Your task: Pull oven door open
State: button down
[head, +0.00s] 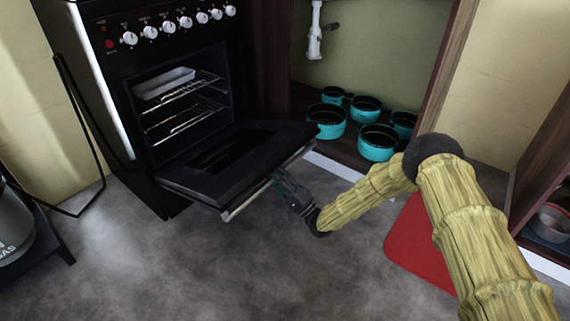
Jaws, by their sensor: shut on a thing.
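The black oven (134,108) stands at the upper left, with a row of white knobs across its front. Its door (210,180) is swung down to nearly level, and the oven's inside shows racks and a white tray (165,82). A pale bar handle (262,184) runs along the door's outer edge. My gripper (279,179) is at the handle, near its middle, and is shut on it. The fingertips are partly hidden under the door edge. My arm comes in from the lower right.
An open cabinet right of the oven holds several teal pots (378,142). A red mat (420,244) lies on the floor beneath my arm. A grey canister (12,228) is at the far left. The grey floor in front is clear.

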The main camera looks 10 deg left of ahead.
jog(key=shift+s+d+f+b, duration=0.15)
jog(key=shift+f+b, duration=0.15)
jog(key=shift+f, duration=0.75)
jog(key=shift+s+a+f+b, duration=0.1)
jog(key=shift+f+b, duration=0.2)
jog(key=shift+f, duration=0.7)
jog(key=c, duration=1.3)
grip_release()
jog(key=shift+d, duration=0.1)
jog(key=shift+d, duration=0.1)
jog(key=v, duration=1.2)
jog(key=shift+c, duration=0.3)
